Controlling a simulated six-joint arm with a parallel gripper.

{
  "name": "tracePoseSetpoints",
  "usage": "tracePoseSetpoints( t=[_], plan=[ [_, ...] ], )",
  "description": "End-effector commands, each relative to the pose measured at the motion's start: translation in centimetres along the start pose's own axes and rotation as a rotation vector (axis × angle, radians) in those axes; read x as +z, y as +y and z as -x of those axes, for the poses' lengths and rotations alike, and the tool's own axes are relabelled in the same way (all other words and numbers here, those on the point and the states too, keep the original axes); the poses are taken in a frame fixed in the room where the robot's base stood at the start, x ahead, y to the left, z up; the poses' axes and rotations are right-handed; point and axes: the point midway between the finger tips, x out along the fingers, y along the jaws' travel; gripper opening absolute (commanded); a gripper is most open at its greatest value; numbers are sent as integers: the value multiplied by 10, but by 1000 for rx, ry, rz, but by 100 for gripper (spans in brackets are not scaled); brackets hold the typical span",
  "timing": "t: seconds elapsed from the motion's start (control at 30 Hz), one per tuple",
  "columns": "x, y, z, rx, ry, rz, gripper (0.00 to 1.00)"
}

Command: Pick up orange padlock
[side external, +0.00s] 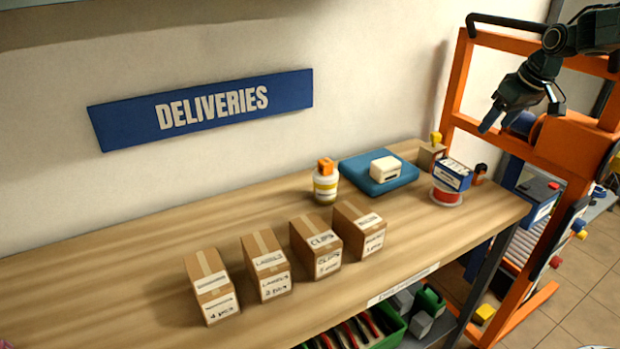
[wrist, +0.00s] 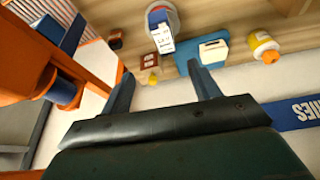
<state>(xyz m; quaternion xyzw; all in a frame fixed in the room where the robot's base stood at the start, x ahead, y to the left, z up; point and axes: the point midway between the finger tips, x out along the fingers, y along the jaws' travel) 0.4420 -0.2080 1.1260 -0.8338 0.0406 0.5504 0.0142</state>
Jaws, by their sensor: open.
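No shackle can be made out. In the wrist view the orange piece (wrist: 270,57) and the bottle (wrist: 261,40) are at the upper right, beyond my right finger. My gripper (side external: 522,116) is open and empty, high at the right by the orange frame, well away from the bottle. Its two fingers (wrist: 160,72) show apart in the wrist view.
A blue case (side external: 352,168) with a white box (side external: 385,169) lies right of the bottle. A brown box with a yellow piece (side external: 436,137), a blue-white carton (side external: 453,174) on a red spool (side external: 446,197), and several cardboard boxes (side external: 265,265) stand around. Bare bench lies at left.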

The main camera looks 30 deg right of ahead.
Motion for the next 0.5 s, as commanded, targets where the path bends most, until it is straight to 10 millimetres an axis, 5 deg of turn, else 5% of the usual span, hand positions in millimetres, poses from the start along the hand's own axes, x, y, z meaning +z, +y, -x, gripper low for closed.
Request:
tracePoseSetpoints(
  t=[0.3, 0.5],
  plan=[
    [-11, 84, -68, -2, -13, -31, 62],
    [-8, 119, -97, -4, -13, -41, 62]
  ],
)
